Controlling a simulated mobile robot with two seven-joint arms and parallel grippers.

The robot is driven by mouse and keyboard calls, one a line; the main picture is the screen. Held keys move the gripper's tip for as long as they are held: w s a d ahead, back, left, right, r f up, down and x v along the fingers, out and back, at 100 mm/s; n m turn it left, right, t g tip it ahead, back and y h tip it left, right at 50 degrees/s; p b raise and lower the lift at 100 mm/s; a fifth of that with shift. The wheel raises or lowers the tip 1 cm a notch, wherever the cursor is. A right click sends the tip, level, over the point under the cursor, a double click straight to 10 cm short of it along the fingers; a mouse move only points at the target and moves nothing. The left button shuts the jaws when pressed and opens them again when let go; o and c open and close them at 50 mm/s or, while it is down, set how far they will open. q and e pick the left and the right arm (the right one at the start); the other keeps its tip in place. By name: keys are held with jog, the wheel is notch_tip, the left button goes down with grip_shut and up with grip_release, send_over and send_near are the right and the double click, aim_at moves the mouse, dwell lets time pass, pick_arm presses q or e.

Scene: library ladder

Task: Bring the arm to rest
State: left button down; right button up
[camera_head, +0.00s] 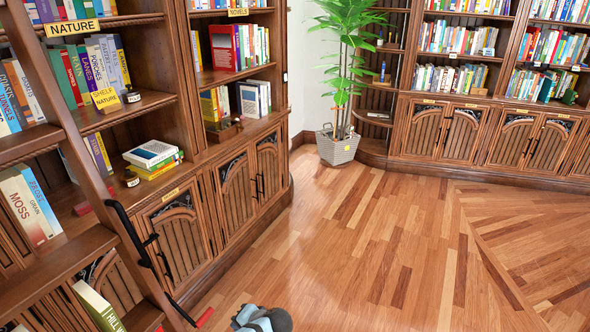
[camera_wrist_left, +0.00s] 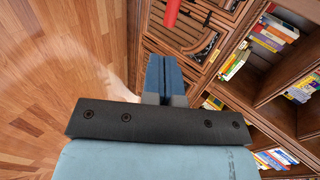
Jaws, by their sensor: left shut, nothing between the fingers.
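My left gripper (camera_head: 246,318) shows at the bottom edge of the head view, low over the wood floor. Only its blue fingers and part of the grey body are in the picture. In the left wrist view its blue fingers (camera_wrist_left: 164,80) are together, with nothing between them. A red bar-like piece (camera_wrist_left: 173,12) shows beyond the fingertips, apart from them as far as I can tell. My right gripper is in neither view.
A wooden ladder (camera_head: 122,215) with a black handle leans at the left bookcase (camera_head: 165,130). Cabinet doors (camera_head: 178,240) stand left of the gripper. A potted plant (camera_head: 338,145) stands in the far corner. The floor (camera_head: 400,255) to the right is clear.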

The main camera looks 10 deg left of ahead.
pick_arm(q)
jog(key=s+d+f+m+t+h+p, duration=0.1)
jog(key=s+d+f+h, duration=0.2)
jog(key=s, duration=0.4)
jog(key=s+d+f+h+p, duration=0.1)
jog(key=s+d+f+h, duration=0.1)
jog(key=s+d+h, duration=0.35)
jog(key=s+a+r+n+t+h+p, duration=0.1)
jog(key=s+a+r+t+h, duration=0.3)
jog(key=s+r, duration=0.7)
jog(key=s+a+n+t, duration=0.1)
jog(key=a+t, duration=0.1)
jog(key=a, duration=0.1)
jog(key=shift+s+a+r+n+p, duration=0.3)
jog(key=shift+s+a, duration=0.05)
jog(key=shift+s, duration=0.05)
